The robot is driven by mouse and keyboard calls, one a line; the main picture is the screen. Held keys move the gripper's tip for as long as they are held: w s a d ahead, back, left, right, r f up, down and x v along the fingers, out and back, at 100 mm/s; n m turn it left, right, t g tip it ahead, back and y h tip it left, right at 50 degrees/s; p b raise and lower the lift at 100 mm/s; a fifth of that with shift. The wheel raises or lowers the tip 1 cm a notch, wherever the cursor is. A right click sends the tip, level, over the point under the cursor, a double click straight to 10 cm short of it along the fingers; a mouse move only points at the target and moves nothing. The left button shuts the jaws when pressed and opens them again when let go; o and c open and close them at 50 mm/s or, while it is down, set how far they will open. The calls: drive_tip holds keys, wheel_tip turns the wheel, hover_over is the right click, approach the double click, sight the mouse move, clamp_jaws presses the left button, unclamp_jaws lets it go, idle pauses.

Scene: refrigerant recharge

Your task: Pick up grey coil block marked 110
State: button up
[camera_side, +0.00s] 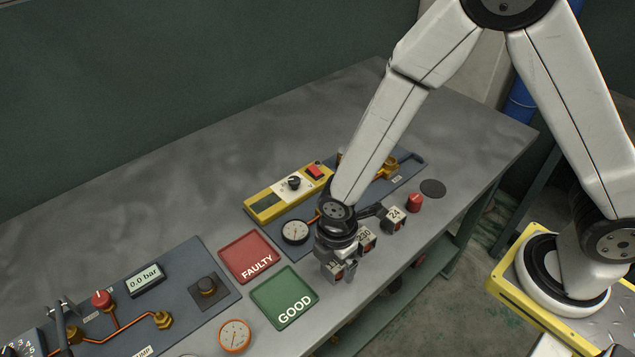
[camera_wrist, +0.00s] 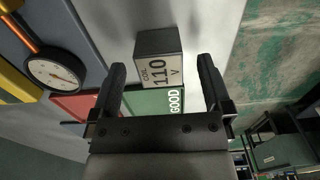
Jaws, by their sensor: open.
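The grey coil block marked 110 (camera_wrist: 158,58) shows in the wrist view with its white label facing the camera. My gripper (camera_wrist: 162,72) is open, with one finger on each side of the block in that picture; I cannot tell whether they touch it. In the side view my gripper (camera_side: 337,258) points down over the block at the near end of the row, the 110 block (camera_side: 338,273), and partly hides it.
Coil blocks marked 230 (camera_side: 366,240) and 24 (camera_side: 394,218) stand close by in the row, with a red knob (camera_side: 414,203) beyond. The green GOOD tray (camera_side: 283,297) and red FAULTY tray (camera_side: 246,257) lie left. A gauge (camera_side: 294,231) is near my wrist.

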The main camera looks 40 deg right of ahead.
sight(334, 263)
drive_tip(key=shift+f, duration=0.7)
drive_tip(key=c, duration=1.3)
drive_tip(key=shift+c, duration=0.2)
drive_tip(key=shift+r, duration=0.1)
drive_tip(key=shift+r, duration=4.95)
